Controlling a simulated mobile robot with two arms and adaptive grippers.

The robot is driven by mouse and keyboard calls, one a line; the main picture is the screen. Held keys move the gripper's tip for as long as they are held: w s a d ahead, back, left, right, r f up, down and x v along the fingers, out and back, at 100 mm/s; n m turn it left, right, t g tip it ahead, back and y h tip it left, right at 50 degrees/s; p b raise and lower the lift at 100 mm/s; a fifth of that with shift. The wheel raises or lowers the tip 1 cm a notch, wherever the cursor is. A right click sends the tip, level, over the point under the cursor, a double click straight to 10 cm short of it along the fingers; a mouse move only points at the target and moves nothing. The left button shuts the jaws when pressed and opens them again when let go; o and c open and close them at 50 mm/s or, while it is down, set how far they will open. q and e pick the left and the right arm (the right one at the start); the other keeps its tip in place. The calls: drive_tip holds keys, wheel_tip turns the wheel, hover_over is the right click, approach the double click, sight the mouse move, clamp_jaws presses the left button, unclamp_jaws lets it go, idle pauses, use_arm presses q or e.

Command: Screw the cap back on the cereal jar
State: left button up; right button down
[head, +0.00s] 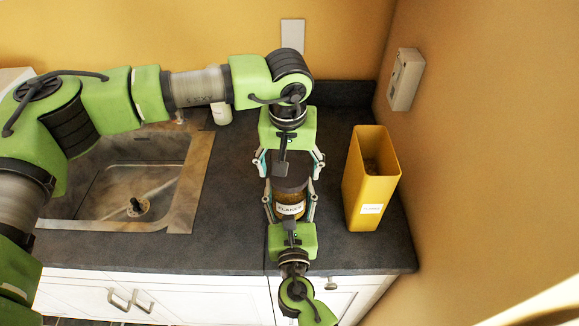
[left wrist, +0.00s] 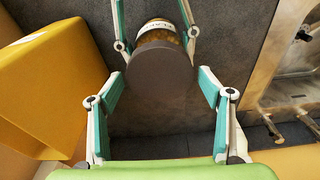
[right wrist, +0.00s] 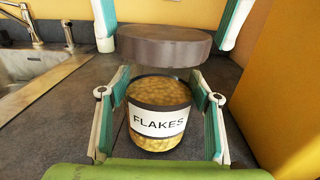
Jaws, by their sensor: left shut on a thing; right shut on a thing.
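The cereal jar (head: 290,209) stands upright on the dark counter, full of flakes, with a white FLAKES label; it also shows in the right wrist view (right wrist: 158,125). My right gripper (right wrist: 160,88) is shut on the jar's sides. The dark, round cap (right wrist: 164,45) is held level above the open jar mouth, with a small gap between them in the right wrist view. My left gripper (head: 290,168) is shut on the cap, which also shows in the left wrist view (left wrist: 158,72). The cap hides most of the jar in the left wrist view.
A tall yellow container (head: 372,190) stands on the counter to the right, near the wall. A sink (head: 130,185) is set into the counter at left. A white bottle (head: 221,110) stands behind, near the back wall. White cabinets (head: 190,297) are below the front edge.

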use_arm(q)
drive_tip(key=m, duration=0.5)
drive_tip(key=shift+h, duration=0.4)
drive_tip(key=m, duration=0.5)
drive_tip(key=shift+w+g, duration=0.1)
drive_tip(key=shift+g, duration=0.3)
drive_tip(key=o, duration=0.9)
drive_tip(key=shift+c, duration=0.2)
drive_tip(key=shift+r, duration=0.1)
drive_tip(key=shift+r, duration=2.15)
drive_tip(key=shift+c, duration=0.4)
